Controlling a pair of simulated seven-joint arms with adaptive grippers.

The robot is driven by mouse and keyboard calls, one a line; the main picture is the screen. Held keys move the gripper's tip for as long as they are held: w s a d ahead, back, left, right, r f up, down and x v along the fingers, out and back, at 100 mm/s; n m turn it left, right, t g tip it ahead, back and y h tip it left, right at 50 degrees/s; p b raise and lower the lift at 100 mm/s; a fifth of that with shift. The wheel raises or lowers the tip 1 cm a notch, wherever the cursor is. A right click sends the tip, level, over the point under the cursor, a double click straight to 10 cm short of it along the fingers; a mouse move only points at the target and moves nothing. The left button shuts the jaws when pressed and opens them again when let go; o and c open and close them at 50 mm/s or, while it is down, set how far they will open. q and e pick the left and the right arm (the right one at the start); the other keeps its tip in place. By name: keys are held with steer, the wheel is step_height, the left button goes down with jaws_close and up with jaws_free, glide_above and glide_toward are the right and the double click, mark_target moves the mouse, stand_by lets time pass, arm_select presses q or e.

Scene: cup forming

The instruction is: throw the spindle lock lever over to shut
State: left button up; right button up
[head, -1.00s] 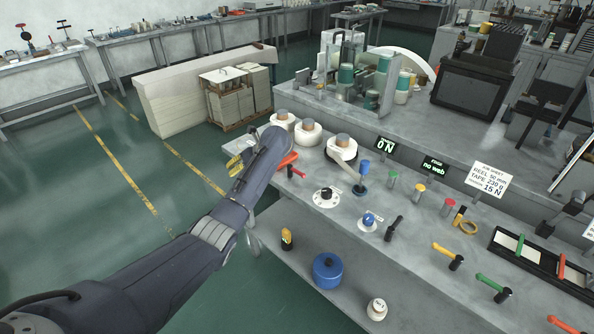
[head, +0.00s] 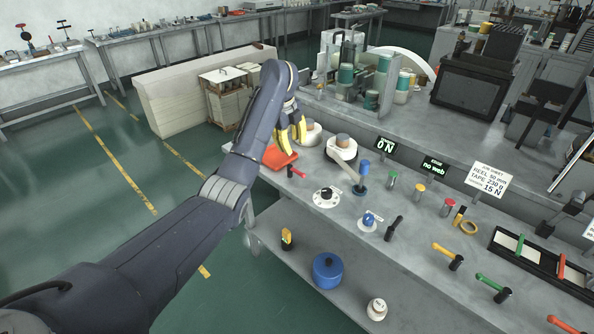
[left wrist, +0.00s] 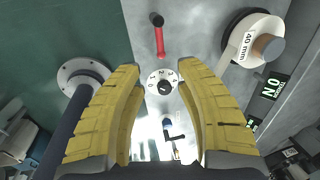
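A red-handled lever with a black pivot lies beside the tape reels and appears to be the lock lever, though I see no label on it. It shows in the head view (head: 296,172) and at the top of the left wrist view (left wrist: 159,36). My left gripper (head: 291,132) has yellow fingers and hangs above the bench's left end, near the reels. In the left wrist view the fingers (left wrist: 162,100) are wide apart with nothing between them, and the lever is beyond the tips. My right gripper is not in view.
A white reel (head: 341,148) stands right of the lever and an orange-red tray (head: 278,158) left of it. A white dial (head: 326,197) and a blue-topped post (head: 363,178) are nearby. Several coloured levers stand farther right. Open floor lies left of the bench.

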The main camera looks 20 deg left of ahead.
mark_target(297, 171)
arm_select(q)
steer(key=f, duration=0.4)
steer(key=w+f, duration=0.1)
steer(key=f, duration=0.3)
steer(key=w+d+f, duration=0.1)
steer(key=f, duration=0.3)
steer(key=shift+w+f, duration=0.1)
steer(key=shift+f, duration=0.2)
steer(key=shift+o, duration=0.2)
jaws_close()
